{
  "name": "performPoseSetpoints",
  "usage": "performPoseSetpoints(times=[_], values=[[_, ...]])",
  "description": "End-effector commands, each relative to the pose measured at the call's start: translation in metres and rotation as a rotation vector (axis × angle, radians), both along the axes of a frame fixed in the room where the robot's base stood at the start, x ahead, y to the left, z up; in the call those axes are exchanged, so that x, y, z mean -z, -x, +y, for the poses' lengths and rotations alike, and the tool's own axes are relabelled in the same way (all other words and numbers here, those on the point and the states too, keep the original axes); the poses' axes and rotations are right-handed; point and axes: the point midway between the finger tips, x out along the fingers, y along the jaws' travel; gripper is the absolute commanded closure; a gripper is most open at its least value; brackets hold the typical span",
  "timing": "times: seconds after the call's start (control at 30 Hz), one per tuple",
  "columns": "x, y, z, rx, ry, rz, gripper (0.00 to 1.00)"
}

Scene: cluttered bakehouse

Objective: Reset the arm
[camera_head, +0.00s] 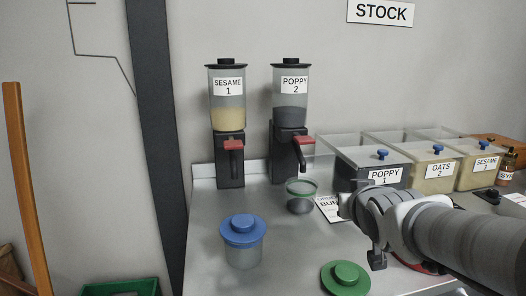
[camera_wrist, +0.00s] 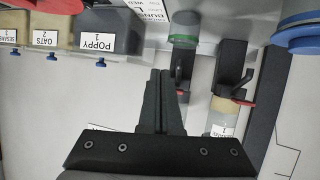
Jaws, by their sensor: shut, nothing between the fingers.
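My gripper (camera_wrist: 160,73) shows in the wrist view with its two dark fingers together and nothing between them. In the head view my arm reaches in from the right over the counter, and its end is in front of the bins; the fingers are hard to make out there. A clear jar with a green rim (camera_head: 301,186) stands below the POPPY 2 dispenser (camera_head: 291,110), with dark contents. It also shows in the wrist view (camera_wrist: 184,30), apart from the fingers.
The SESAME 1 dispenser (camera_head: 227,115) stands at the left. A blue-lidded jar (camera_head: 243,232) and a green lid (camera_head: 345,277) are on the counter (camera_head: 205,215).

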Motion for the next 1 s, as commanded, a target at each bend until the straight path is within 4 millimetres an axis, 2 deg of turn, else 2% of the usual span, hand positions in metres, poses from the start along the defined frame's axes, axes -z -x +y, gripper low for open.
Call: performPoseSetpoints(times=[0.03,0.27,0.53,0.57,0.6,1.0], values=[[0.004,0.017,0.001,0.009,-0.002,0.050,1.00],[0.038,0.104,0.010,0.027,-0.025,0.335,1.00],[0.072,0.209,0.031,-0.025,-0.065,0.640,1.00],[0.067,0.216,0.033,-0.031,-0.067,0.662,1.00],[0.047,0.213,0.032,-0.028,-0.067,0.658,1.00],[-0.055,0.211,0.031,-0.025,-0.067,0.657,1.00]])
